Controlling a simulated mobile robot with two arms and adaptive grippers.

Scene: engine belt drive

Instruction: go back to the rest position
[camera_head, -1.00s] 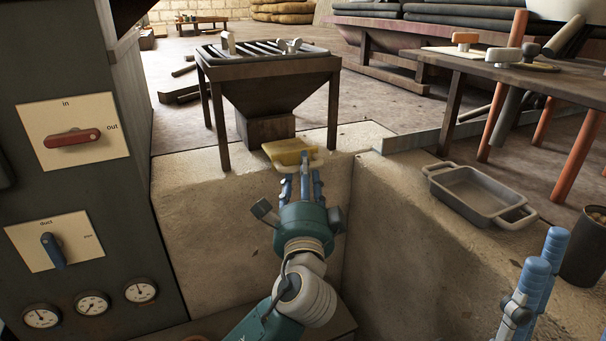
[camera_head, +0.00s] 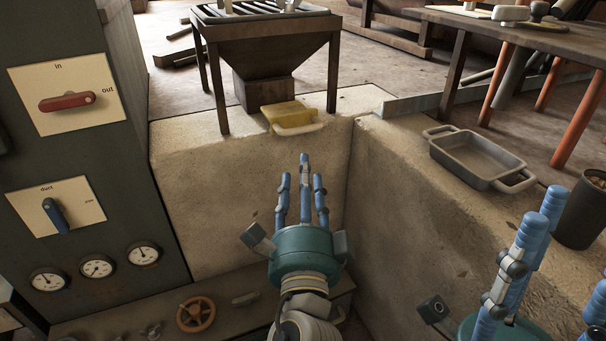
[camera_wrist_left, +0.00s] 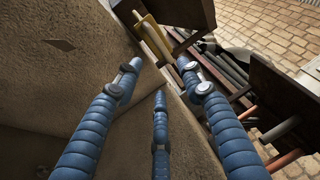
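My left gripper (camera_head: 304,187) is in front of the stone wall in the head view. Its blue fingers point up and away, are spread apart and hold nothing. In the left wrist view its fingers (camera_wrist_left: 163,82) are also apart, with only stone and distant things beyond them. My right gripper (camera_head: 535,255) is partly in view at the lower right. Its blue fingers point up, and the frame's edge cuts part of it off, so its grip state is unclear.
A grey tray (camera_head: 455,160) and a dark bin (camera_head: 580,222) stand on the right ledge. A panel (camera_head: 95,150) with levers and gauges is on the left. A valve wheel (camera_head: 196,314) is low down.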

